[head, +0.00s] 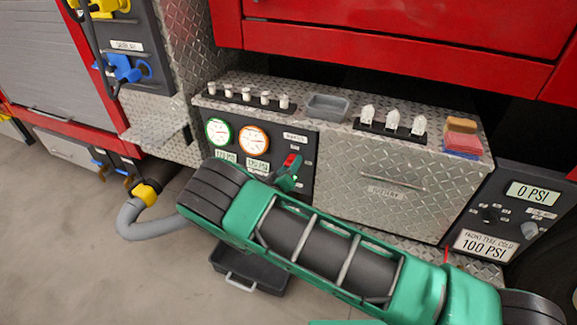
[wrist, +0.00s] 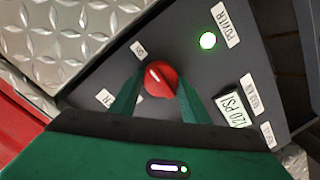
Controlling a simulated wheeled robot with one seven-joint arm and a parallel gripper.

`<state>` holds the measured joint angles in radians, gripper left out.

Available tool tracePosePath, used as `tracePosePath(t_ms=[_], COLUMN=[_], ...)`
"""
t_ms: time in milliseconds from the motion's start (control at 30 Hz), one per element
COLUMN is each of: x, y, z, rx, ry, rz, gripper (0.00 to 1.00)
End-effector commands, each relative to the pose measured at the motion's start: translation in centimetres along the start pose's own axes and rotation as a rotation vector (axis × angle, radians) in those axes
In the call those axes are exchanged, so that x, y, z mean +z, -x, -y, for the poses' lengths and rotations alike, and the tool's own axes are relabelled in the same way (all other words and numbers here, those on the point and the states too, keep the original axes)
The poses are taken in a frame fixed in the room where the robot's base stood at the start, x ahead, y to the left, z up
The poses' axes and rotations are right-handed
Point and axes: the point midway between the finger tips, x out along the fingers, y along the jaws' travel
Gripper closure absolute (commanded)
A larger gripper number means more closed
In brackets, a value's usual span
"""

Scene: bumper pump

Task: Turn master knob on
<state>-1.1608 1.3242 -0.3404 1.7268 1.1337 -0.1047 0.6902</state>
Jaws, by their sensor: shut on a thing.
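The red round knob (wrist: 160,77) sits on a dark panel (wrist: 75,93) in the wrist view. My gripper (wrist: 158,92) has one green finger on each side of the knob and is shut on it. A pale streak on the knob lies on its upper-left part, on the side of the ON label (wrist: 139,50). A second label (wrist: 105,98) below left is only partly readable. A green light (wrist: 208,41) glows beside the POWER label (wrist: 227,25).
Two round gauges, green-rimmed (head: 218,131) and orange-rimmed (head: 254,139), sit left of the knob. Several white levers (head: 247,95) line the diamond-plate ledge above. A grey tray (head: 328,107) and sponges (head: 461,139) rest there. A dark bin (head: 252,272) is on the floor below my arm.

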Motion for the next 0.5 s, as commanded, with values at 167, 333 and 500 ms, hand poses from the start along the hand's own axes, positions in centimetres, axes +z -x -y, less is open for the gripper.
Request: tracePosePath(t_ms=[167,333,500], x=[0.62,0.62,0.44], y=[0.03,0.03,0.03], z=[0.32,0.32,0.24], rx=[-0.008,-0.008,-0.006], ry=[0.000,0.001,0.000], rz=[0.011,0.011,0.008], gripper=[0.80,0.80,0.40])
